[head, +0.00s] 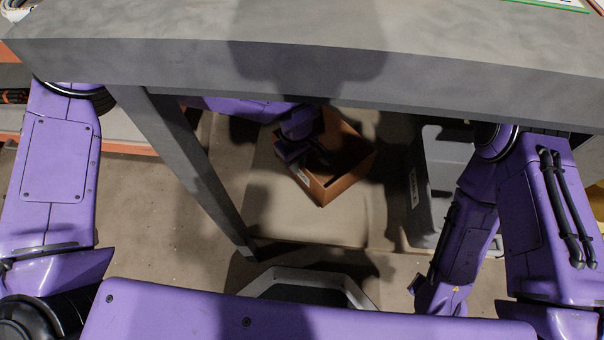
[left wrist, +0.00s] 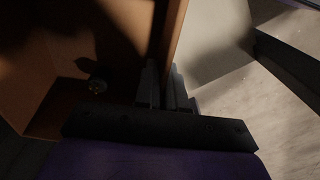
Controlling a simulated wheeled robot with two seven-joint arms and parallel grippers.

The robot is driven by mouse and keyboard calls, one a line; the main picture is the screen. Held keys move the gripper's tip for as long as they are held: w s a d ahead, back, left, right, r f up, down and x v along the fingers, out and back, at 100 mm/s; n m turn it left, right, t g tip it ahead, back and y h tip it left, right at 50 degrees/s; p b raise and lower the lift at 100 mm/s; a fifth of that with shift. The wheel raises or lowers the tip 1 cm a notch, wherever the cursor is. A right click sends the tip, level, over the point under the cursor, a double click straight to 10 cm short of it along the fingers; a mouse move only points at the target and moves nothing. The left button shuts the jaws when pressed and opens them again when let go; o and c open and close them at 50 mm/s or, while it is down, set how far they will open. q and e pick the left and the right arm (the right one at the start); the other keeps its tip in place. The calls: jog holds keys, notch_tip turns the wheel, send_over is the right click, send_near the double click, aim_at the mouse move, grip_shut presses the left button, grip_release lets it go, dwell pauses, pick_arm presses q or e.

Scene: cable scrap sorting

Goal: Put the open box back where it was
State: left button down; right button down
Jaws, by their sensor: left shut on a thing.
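The open box (head: 347,184) is brown cardboard and sits under the table, turned at an angle. I cannot tell whether it rests on the surface below or hangs just above it. My left gripper (head: 318,155) reaches under the table to the box's left side. In the left wrist view, its fingers (left wrist: 167,88) are shut on one upright wall of the box (left wrist: 115,25), one finger on each side.
The grey table (head: 480,62) overhangs the box, and its leg (head: 190,165) slants down left of it. A grey bin (head: 437,165) with a white label stands to the right, near my right arm. Beige surface (head: 310,215) in front of the box is clear.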

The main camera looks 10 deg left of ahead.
aim_at(298, 178)
pick_arm(q)
notch_tip(298, 178, down, 6)
jog(key=shift+w+d+r+b, duration=0.1)
jog(key=shift+d+r+b, duration=0.05)
jog(key=shift+b, duration=0.95)
jog(key=shift+r, duration=0.15)
jog(key=c, duration=1.2)
grip_release()
notch_tip(298, 178, up, 12)
jog(key=p, duration=0.5)
jog(key=shift+f, duration=0.25)
jog(key=shift+r, duration=0.25)
